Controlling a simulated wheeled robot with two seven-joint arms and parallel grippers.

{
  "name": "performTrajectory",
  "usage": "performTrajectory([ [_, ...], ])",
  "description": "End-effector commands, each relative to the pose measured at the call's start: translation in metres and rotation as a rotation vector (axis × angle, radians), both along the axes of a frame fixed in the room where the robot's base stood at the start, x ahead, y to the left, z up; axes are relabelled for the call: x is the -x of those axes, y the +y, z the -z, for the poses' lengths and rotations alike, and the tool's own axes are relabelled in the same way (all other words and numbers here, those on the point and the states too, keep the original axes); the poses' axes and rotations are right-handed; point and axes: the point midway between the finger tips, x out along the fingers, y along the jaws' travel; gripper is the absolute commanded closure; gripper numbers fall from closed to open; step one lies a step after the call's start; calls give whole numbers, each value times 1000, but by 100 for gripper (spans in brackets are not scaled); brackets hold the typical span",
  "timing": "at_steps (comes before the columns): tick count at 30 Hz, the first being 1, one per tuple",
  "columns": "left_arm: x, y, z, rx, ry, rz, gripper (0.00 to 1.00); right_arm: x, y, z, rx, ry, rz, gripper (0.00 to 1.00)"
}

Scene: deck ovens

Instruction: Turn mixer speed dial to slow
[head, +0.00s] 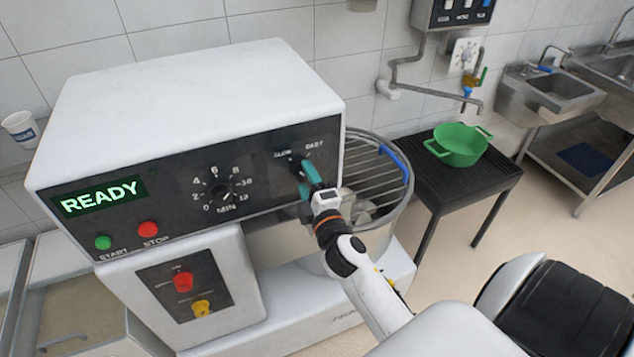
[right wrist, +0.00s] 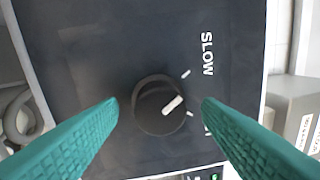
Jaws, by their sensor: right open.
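The mixer's speed dial (right wrist: 158,106) is a round black knob with a white pointer bar on a dark panel. In the right wrist view the pointer lies between two white tick marks, the upper one beside the word SLOW (right wrist: 207,54). In the head view the FAST label (head: 314,144) shows right of SLOW, and my gripper mostly hides the dial. My right gripper (head: 306,186) is open in front of the panel, its teal fingers either side of the dial. The wrist view shows a gap between each finger and the knob. My left gripper is not in view.
The white mixer housing (head: 190,105) carries a READY display (head: 100,196), a timer dial (head: 220,188) and START and STOP buttons. A bowl with a wire guard (head: 378,172) sits right below the panel. A green pot (head: 459,145) stands on a black table.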

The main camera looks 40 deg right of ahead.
Motion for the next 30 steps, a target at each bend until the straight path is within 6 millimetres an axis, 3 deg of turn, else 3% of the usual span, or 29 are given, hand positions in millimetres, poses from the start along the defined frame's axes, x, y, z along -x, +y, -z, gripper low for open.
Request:
performTrajectory([
  [9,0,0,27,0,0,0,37,65,17,11,-2,3,1,41],
  [15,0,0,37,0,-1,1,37,93,24,11,-1,1,1,41],
  [30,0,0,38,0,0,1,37,102,26,8,1,-1,1,41],
])
